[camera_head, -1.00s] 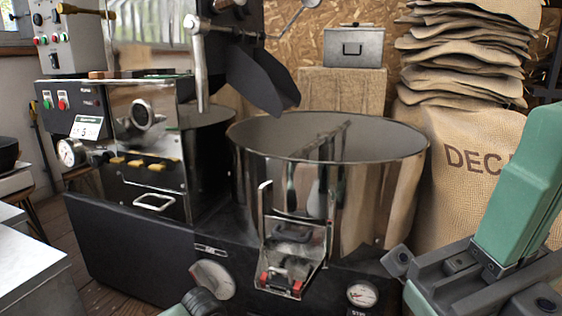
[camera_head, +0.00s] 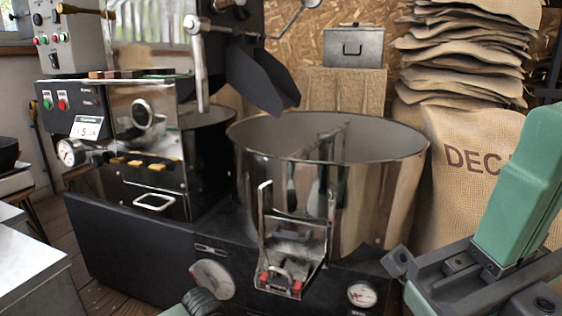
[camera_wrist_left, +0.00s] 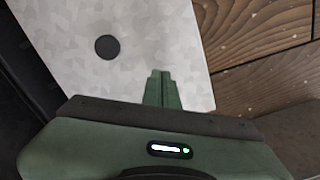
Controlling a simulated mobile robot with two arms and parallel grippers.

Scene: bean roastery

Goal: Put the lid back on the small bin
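I cannot identify the small bin or its lid with certainty. In the left wrist view, a flat pale grey panel (camera_wrist_left: 70,30) with a dark round spot or knob (camera_wrist_left: 106,46) lies beyond my left gripper. I cannot tell whether this panel is the lid. My left gripper (camera_wrist_left: 164,76) has its green fingers together, with nothing visible between them. It overlaps the panel in the view; contact cannot be told. The head view does not show the left fingertips. My right arm fills the lower right of the head view, with its fingertips out of view.
A roaster (camera_head: 135,115) with a large round steel drum (camera_head: 300,190) fills the middle. A grey metal box (camera_head: 353,48) stands behind on a burlap-coloured block. Burlap sacks (camera_head: 465,150) are stacked at right. Pale grey surfaces (camera_head: 30,262) stand at lower left beside the wooden floor (camera_head: 95,277).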

